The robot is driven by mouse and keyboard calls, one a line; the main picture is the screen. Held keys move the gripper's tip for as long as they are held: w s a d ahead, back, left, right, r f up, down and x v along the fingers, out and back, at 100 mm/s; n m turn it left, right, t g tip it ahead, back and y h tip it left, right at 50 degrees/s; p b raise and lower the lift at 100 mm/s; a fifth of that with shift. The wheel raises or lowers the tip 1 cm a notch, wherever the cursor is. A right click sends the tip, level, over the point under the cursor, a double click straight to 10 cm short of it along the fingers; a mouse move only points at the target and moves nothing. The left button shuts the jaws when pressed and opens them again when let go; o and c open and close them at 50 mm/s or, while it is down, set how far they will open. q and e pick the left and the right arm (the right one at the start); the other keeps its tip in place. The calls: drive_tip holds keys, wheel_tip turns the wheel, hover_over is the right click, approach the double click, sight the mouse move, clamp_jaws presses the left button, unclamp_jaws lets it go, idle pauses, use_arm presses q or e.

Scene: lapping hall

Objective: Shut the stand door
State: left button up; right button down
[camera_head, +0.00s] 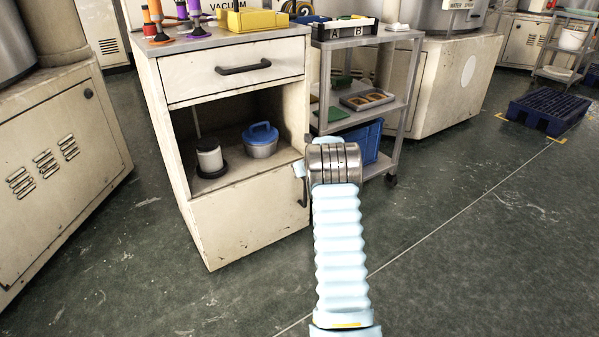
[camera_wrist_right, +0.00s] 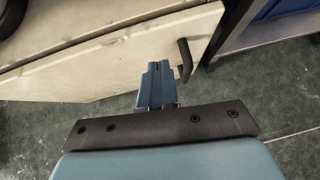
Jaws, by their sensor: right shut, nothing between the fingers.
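The stand (camera_head: 178,150) is a cream cabinet with a drawer above an open compartment. Its door (camera_head: 250,215) is the low cream panel, with a dark upright handle (camera_head: 303,190) near its right edge. The door looks near flush with the stand's front; I cannot tell whether a small gap remains. The door (camera_wrist_right: 110,62) and its handle (camera_wrist_right: 184,60) also show in the right wrist view. My right gripper (camera_wrist_right: 157,70) is shut and empty, with its fingertips in front of the panel, left of the handle; contact is unclear. In the head view my wrist mostly hides it. My left gripper is out of view.
A blue-lidded pot (camera_head: 260,140) and a white canister (camera_head: 209,157) stand in the compartment. A grey shelf cart (camera_head: 392,110) with a blue crate (camera_head: 368,143) is close on the right. A cream machine (camera_head: 55,170) is at left. Floor in front is free.

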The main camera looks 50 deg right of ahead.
drive_tip(key=v, duration=0.8)
drive_tip(key=shift+s+d+p, duration=0.15)
drive_tip(key=shift+s+p, duration=0.15)
drive_tip(key=shift+s, duration=0.15)
